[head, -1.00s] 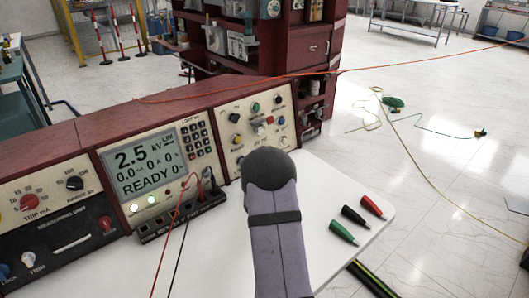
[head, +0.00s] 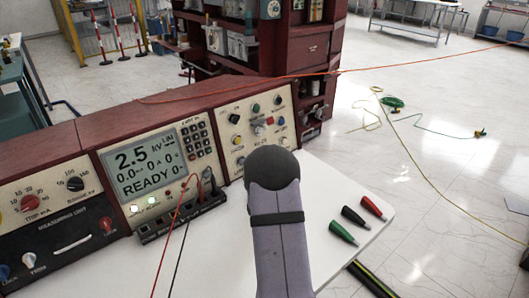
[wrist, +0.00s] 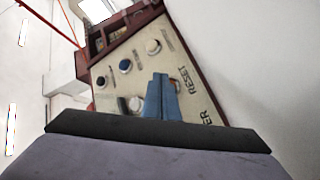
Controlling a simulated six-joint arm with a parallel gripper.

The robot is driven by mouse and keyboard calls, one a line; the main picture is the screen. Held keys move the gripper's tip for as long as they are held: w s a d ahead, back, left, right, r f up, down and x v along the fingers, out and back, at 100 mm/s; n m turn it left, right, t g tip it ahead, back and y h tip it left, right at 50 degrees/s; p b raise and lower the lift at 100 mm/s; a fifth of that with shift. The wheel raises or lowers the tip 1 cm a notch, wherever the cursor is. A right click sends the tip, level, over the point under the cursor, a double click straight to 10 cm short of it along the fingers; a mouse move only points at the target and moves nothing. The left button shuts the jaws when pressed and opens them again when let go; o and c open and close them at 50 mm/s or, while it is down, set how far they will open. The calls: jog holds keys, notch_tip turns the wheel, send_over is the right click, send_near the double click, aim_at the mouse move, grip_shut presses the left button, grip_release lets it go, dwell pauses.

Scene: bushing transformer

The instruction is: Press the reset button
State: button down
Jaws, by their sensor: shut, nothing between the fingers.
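A cream control panel (head: 253,122) with several coloured buttons and knobs stands behind my arm in the head view. In the wrist view the same panel (wrist: 118,50) is tilted, and a RESET label (wrist: 182,80) reads along its right side. A button (wrist: 174,84) beside that label is partly hidden by my fingertips. My gripper (wrist: 161,82) is shut and empty, its blue fingers pointing at the panel near the label. I cannot tell whether the fingertips touch the button. In the head view my own arm hides the fingers.
A white knob (wrist: 137,103) sits left of my fingers, with a blue button (wrist: 125,66) and a pale button (wrist: 152,46) above. A display unit (head: 153,162) reads READY. Red and black leads (head: 172,235) hang left of my arm. Three plugs (head: 352,215) lie on the white table at right.

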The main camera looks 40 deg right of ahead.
jog(key=shift+s, duration=0.1)
jog(key=shift+s+r+p, duration=0.15)
jog(key=shift+s+r, duration=0.05)
jog(key=shift+s, duration=0.6)
jog(key=shift+s+r+p, duration=0.15)
jog(key=shift+s, duration=0.6)
jog(key=shift+s+r+p, duration=0.15)
jog(key=shift+s+r, duration=0.05)
jog(key=shift+s, duration=0.6)
dwell(0.9)
